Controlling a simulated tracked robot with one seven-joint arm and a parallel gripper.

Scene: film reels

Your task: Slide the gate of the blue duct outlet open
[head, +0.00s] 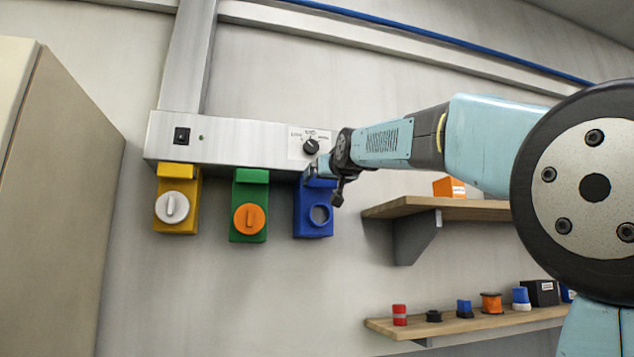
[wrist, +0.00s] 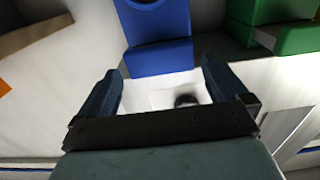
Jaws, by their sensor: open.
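The blue duct outlet (head: 308,222) hangs below the right end of the grey metal duct, with a round face low on its front. My gripper (head: 320,180) is at its top and hides part of its upper tab. In the wrist view the blue outlet (wrist: 160,22) is at the top, with its block-like gate tab (wrist: 160,60) nearest me. My gripper there (wrist: 161,70) is open, one finger on each side of the tab's near end. I see gaps beside the tab; I cannot tell if either finger touches it.
The green outlet (head: 236,222) with an orange cap and the yellow outlet (head: 188,222) with a white cap hang to the left. The duct (head: 240,138) carries a dial (head: 311,147). Shelves (head: 480,208) with small objects are at the right. A beige cabinet (head: 60,190) stands left.

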